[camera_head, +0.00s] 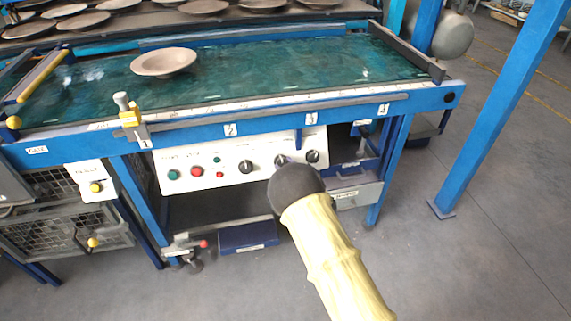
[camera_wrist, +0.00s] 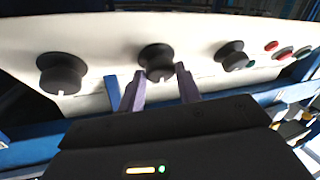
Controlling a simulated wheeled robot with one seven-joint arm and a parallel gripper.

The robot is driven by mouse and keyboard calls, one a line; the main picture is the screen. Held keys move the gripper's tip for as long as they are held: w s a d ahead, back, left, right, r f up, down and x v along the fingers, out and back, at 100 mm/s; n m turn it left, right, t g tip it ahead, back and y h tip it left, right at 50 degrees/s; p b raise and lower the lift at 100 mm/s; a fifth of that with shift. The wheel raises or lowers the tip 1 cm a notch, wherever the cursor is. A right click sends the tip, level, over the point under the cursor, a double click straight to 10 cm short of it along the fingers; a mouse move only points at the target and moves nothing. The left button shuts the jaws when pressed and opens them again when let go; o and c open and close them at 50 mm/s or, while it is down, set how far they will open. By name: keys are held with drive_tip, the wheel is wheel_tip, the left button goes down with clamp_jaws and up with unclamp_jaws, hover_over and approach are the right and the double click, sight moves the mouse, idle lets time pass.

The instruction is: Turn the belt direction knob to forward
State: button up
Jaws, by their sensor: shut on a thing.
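A white control panel (camera_head: 215,178) on the front of the blue table carries three black knobs in a row. My gripper (camera_wrist: 160,72) has its two purple fingers on either side of the middle knob (camera_wrist: 157,57) and is shut on it. The knob's white mark points to the bottom of the wrist view. In the head view the middle knob (camera_head: 282,160) is just above my dark wrist, which hides my fingers. The other knobs stand to either side, left (camera_head: 246,167) and right (camera_head: 313,156). The labels are too small to read, so I cannot tell which knob sets belt direction.
Green (camera_head: 172,174) and red (camera_head: 197,171) buttons sit on the panel's left part. A plate (camera_head: 163,62) lies on the green belt (camera_head: 260,70) above. A blue post (camera_head: 500,115) stands at right, with open floor (camera_head: 470,260) around it.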

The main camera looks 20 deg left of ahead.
drive_tip(key=n, duration=0.1)
drive_tip(key=n+g+p, duration=0.2)
drive_tip(key=n, duration=0.1)
drive_tip(key=shift+w+d+r, duration=0.1)
drive_tip(key=shift+w+r, duration=0.05)
drive_tip(key=shift+r, duration=0.1)
drive_tip(key=shift+f+n+g+p, duration=0.1)
drive_tip(key=shift+n+g+p, duration=0.25)
drive_tip(key=shift+n+g, duration=0.4)
drive_tip(key=shift+n, duration=0.25)
drive_tip(key=o, duration=1)
drive_tip(key=shift+c, duration=0.2)
drive_tip(key=p+v, duration=0.3)
drive_tip(key=v, duration=1.4)
drive_tip(key=shift+d+f, duration=0.25)
